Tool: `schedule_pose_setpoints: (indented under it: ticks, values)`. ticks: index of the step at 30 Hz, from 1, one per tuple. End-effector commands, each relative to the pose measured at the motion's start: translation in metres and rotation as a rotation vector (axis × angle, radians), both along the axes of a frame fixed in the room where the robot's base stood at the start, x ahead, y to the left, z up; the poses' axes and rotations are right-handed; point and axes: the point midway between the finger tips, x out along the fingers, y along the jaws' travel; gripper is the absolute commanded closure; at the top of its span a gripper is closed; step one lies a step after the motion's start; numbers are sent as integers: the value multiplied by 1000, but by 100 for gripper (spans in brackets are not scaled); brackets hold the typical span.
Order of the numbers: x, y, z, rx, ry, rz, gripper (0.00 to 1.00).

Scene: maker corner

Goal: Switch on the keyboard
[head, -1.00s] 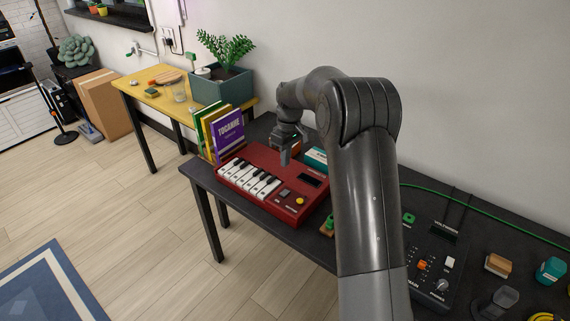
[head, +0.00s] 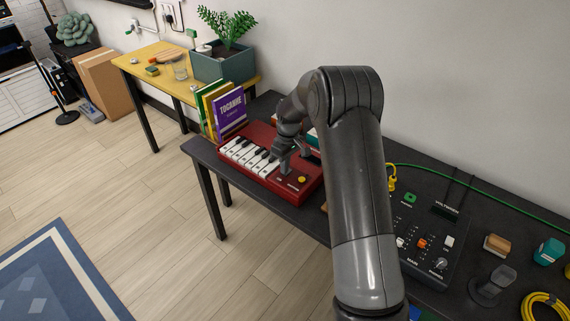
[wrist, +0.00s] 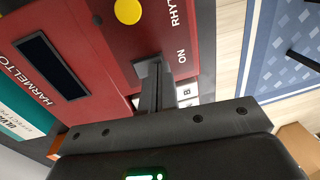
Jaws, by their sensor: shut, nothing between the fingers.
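The red keyboard (head: 310,185) lies on the dark table, its white and black keys (head: 245,158) toward the left. My gripper (head: 284,172) is shut and empty, pointing down at the control area right of the keys. In the wrist view the fingertips (wrist: 156,72) are at a small grey switch (wrist: 142,68) beside the printed "ON", and they partly cover it. I cannot tell whether they touch it. A yellow round button (wrist: 127,11) sits near the switch. The keyboard's display (wrist: 50,66) looks dark.
Upright books (head: 230,114) stand just behind the keyboard's left end. A voltage console (head: 425,240) with knobs and a green cable lie to the right on the same table. A teal box (wrist: 18,115) lies close behind the keyboard.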

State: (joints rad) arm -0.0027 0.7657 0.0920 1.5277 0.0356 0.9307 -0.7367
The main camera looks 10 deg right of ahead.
Motion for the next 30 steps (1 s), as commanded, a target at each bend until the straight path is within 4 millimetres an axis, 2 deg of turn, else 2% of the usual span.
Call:
schedule_pose_setpoints:
  ticks: [13, 23, 30]
  values:
    - [-2, 0, -6, -1, 3, -1, 100]
    - [9, -11, -4, -2, 0, -3, 100]
    - [10, -11, -2, -2, 0, -2, 100]
